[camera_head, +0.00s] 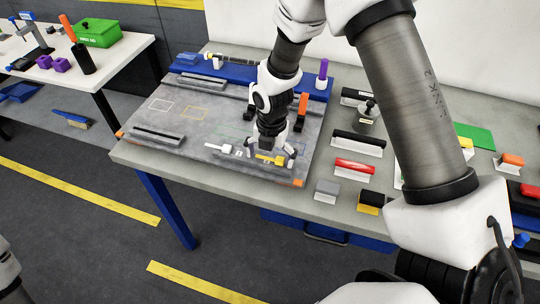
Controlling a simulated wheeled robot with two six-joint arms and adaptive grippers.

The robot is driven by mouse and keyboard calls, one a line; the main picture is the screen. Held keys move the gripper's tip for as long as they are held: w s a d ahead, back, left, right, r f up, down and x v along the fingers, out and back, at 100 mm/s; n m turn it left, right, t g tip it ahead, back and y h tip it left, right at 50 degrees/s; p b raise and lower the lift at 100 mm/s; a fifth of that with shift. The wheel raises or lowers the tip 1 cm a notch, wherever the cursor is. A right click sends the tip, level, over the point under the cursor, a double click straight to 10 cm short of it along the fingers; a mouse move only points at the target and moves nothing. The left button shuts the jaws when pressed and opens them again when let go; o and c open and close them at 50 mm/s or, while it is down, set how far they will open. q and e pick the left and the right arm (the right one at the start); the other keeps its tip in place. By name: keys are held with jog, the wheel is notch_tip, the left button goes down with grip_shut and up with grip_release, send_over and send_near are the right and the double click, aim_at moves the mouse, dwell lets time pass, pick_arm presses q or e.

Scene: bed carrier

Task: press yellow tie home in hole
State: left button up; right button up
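The yellow tie (270,159) lies at the front right part of the grey carrier board (190,152). My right gripper (270,150) points down at the board, right at the tie and touching it or very close to it. Its fingertips are small and partly hidden, so I cannot tell if they are apart or together. The hole under the tie is hidden, and I cannot tell how deep the tie sits. A white tie-like piece (219,148) lies on the board to the left. My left gripper is out of view.
A blue strip (240,73) with a purple peg (322,73) runs along the board's back. A black bar (158,136) lies at the board's left. Several brushes and blocks, including a red-topped one (355,166), stand on the table right of the board. My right forearm covers part of the table.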

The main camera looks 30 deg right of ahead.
aim_at(271, 158)
jog(key=shift+r, duration=0.1)
notch_tip(271, 158, up, 12)
dwell(0.4)
jog(key=shift+d, duration=0.15)
